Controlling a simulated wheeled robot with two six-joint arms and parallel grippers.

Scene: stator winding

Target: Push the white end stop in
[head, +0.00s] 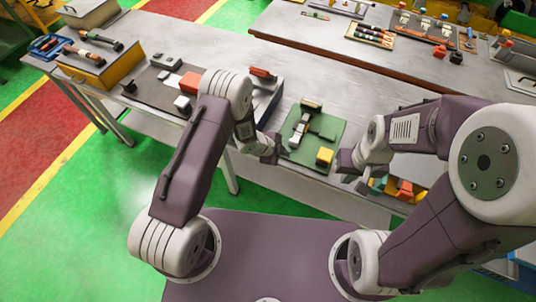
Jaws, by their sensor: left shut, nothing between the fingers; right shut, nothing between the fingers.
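A green plate (326,145) lies on the grey workbench between my two grippers. On it are a row of grey and whitish blocks (299,130), a dark olive block at the far end and a yellow block (324,156) at the near right corner. I cannot tell for certain which piece is the white end stop; a pale block in the row may be it. My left gripper (275,150) is shut and empty at the plate's left edge. My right gripper (345,163) is shut and empty just right of the yellow block. Contact with the pieces cannot be made out.
A dark mat (150,92) with a white block (182,103) and an orange-red block (190,82) lies left of my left arm. A yellow-sided box (100,75) with tools stands at the far left. Coloured parts (404,188) lie near my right gripper. A second bench stands behind.

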